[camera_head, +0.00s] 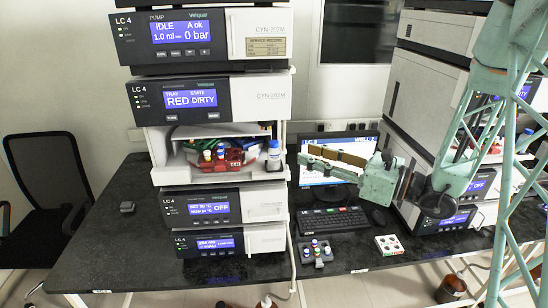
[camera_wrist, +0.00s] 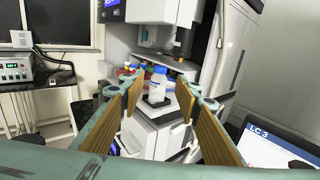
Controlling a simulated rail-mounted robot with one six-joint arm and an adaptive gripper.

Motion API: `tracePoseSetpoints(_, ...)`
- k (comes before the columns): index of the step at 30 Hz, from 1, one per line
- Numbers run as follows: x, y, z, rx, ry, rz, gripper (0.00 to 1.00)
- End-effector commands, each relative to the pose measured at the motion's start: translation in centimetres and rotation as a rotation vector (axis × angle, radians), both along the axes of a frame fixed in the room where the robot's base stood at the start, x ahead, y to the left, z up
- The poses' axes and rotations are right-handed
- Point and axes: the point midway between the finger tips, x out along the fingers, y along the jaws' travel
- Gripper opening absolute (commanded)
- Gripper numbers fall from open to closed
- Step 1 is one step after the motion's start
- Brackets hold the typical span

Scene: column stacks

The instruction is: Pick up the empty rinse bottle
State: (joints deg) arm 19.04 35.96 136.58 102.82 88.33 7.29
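A small pale bottle with a blue cap (camera_head: 273,155) stands upright at the right end of the open bay in the LC 4 stack. In the wrist view the bottle (camera_wrist: 157,86) stands on a dark square base, straight ahead between my fingers. I cannot tell whether it is empty. My gripper (camera_head: 308,158) is to the right of the bottle in the head view, pointing left towards the bay. In the wrist view my gripper (camera_wrist: 159,98) has its two wood-coloured pads wide apart with nothing held. The bottle appears beyond the fingertips, apart from them.
A red tray (camera_head: 232,163) with coloured-cap vials lies left of the bottle in the bay. Instrument modules stand above and below the opening. A monitor (camera_head: 335,158) and keyboard (camera_head: 335,221) are behind and below my gripper. A dark vial rack (camera_head: 316,252) stands on the bench.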

Motion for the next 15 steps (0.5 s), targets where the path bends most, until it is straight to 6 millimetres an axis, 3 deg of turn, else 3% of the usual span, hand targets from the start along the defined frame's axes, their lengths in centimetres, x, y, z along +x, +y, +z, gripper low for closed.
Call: tracePoseSetpoints(15, 2.2, 3.5, 0.0, -0.001, -0.001, 0.001, 0.3)
